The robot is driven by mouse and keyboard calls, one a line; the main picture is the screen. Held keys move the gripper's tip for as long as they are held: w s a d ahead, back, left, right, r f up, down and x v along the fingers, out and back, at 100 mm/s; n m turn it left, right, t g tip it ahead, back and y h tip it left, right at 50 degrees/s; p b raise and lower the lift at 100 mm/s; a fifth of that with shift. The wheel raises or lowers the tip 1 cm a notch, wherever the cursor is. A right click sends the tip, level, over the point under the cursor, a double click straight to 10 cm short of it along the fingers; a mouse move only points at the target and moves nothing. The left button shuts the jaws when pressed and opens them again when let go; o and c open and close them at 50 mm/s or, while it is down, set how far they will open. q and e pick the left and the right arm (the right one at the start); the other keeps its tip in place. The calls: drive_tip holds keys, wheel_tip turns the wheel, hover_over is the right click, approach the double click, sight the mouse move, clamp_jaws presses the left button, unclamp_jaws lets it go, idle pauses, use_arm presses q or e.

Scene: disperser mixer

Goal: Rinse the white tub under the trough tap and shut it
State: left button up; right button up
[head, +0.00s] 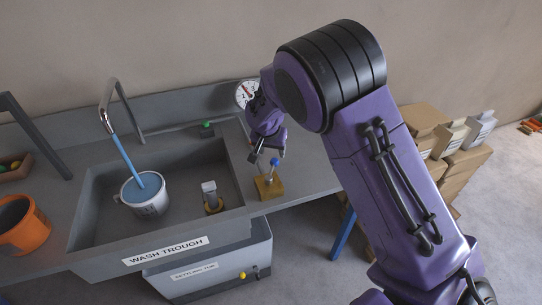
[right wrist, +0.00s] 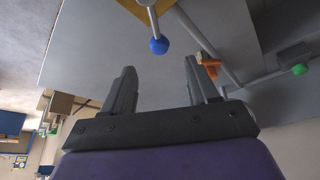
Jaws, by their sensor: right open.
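The white tub (head: 143,203) stands upright in the wash trough (head: 85,222), left of its middle. A blue stream (head: 125,150) runs from the curved tap (head: 106,112) into the tub, and blue water shows inside. A lever with a blue knob (head: 275,162) stands on a yellow-brown block (head: 268,187) at the trough's right. My right gripper (head: 279,150) is just above and behind the knob. In the right wrist view the gripper (right wrist: 160,70) is open and empty, with the blue knob (right wrist: 158,46) just beyond its fingertips. My left gripper is out of view.
An orange bucket (head: 24,226) stands left of the trough. A gauge (head: 246,93) and a green knob (head: 207,124) are behind. Cardboard boxes (head: 462,165) stand at the right. The counter around the block is clear.

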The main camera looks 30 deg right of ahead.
sight(274, 160)
drive_tip(key=p+x, duration=0.1)
drive_tip(key=x, duration=0.7)
drive_tip(key=shift+d+f, duration=0.1)
clamp_jaws()
